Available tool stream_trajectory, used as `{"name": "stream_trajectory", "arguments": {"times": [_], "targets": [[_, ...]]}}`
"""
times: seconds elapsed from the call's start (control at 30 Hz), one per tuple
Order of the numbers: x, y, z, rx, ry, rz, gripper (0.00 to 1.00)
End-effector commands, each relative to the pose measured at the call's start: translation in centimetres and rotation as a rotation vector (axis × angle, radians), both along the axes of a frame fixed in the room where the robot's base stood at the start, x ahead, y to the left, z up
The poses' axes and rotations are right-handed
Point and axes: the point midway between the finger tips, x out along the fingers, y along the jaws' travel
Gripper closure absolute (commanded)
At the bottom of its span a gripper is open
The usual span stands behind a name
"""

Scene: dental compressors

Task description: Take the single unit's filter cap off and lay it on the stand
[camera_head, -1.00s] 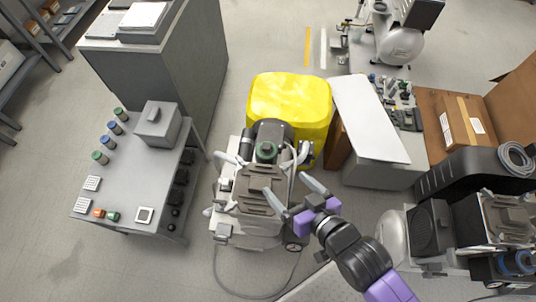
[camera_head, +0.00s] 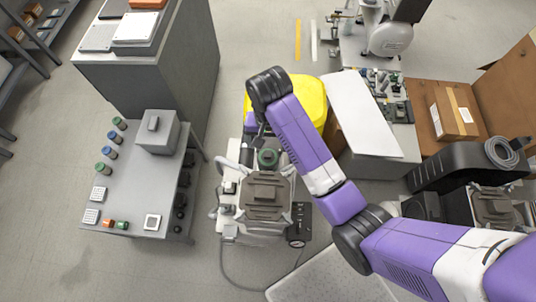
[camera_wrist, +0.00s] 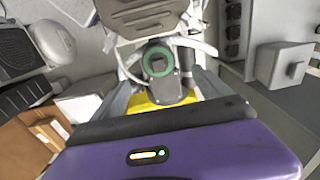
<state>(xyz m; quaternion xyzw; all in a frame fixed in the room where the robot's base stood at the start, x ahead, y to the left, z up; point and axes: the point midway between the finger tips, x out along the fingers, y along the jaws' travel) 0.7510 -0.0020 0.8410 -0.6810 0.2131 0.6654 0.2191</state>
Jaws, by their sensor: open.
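The compressor unit (camera_head: 266,200) stands on the floor at mid-picture in the head view, with a brown-grey ribbed top. Its green ring-shaped filter cap (camera_head: 268,157) sits on a dark round housing at the unit's far end. The cap also shows in the wrist view (camera_wrist: 157,62), upper middle. My gripper (camera_wrist: 163,85) is open and empty, its grey fingers spread on either side below the cap in that view, apart from it. In the head view my arm hides most of the gripper. A grey stand (camera_head: 135,185) is at the left; I cannot tell if it is the task's stand.
The grey stand carries a grey box (camera_head: 157,131), several green- and blue-topped jars and small buttons. A yellow object (camera_head: 312,95) is behind the unit. A white-topped bench (camera_head: 368,115) and another machine (camera_head: 490,205) are to the right. A hose loops on the floor in front.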

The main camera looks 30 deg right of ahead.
Motion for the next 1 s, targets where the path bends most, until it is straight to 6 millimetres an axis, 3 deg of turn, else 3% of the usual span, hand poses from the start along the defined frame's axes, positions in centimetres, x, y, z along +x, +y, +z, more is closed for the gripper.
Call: {"name": "stream_trajectory", "arguments": {"times": [0.37,0.7,0.97,1.0], "targets": [[-0.4,0.0,-3.0,-0.002,0.028,-0.008,0.12],[-0.3,0.0,-7.3,-0.001,0.026,-0.007,0.12],[-0.3,0.1,-7.6,-0.001,0.024,-0.007,0.12],[-0.3,0.1,-7.6,-0.001,0.024,-0.007,0.16]]}}
